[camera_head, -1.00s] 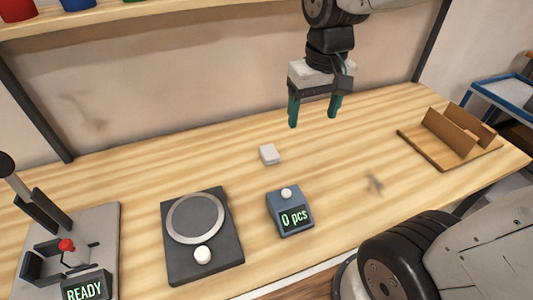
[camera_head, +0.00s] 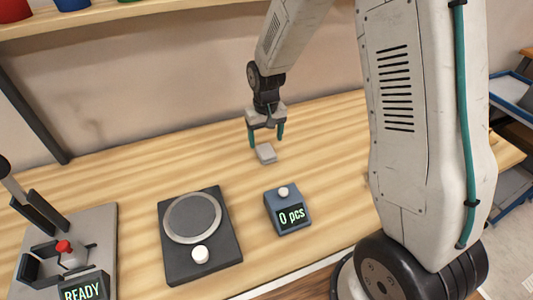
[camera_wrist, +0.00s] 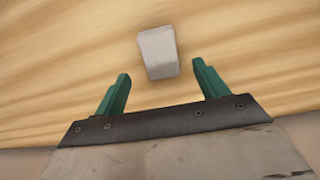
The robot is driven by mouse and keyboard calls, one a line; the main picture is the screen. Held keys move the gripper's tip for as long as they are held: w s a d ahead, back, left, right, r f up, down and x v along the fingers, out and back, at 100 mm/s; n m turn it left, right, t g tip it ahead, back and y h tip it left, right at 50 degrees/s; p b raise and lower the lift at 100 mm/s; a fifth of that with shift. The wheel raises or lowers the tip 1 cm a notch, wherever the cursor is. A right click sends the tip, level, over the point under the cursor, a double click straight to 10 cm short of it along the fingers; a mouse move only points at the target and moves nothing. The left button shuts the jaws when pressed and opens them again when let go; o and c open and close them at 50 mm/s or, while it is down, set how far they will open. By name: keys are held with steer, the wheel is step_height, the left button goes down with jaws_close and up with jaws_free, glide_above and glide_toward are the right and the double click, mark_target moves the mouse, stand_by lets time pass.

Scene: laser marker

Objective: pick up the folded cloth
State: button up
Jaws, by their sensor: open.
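The folded cloth (camera_head: 265,153) is a small pale grey-white block lying flat on the wooden table, behind the counter box. In the wrist view the cloth (camera_wrist: 158,52) lies ahead of the fingertips, roughly centred between them. My gripper (camera_head: 266,140) has green fingers and hangs just above and behind the cloth in the head view. Its fingers (camera_wrist: 160,82) are spread apart with nothing between them. I cannot tell the exact height of the fingertips over the table.
A counter box reading "0 pcs" (camera_head: 289,213) stands in front of the cloth. A dark scale with a round plate (camera_head: 172,247) is to its left. A fixture with a red knob (camera_head: 103,225) and a "READY" display is at far left. The table around the cloth is clear.

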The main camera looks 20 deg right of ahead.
mark_target(266, 150)
steer(key=f, duration=0.4)
steer(key=shift+s+f, duration=0.2)
steer(key=shift+f, duration=0.2)
steer(key=c, duration=1)
steer(key=shift+c, duration=0.4)
steer(key=shift+r, duration=0.15)
step_height(266, 150, up, 10)
steer(key=shift+o, duration=0.5)
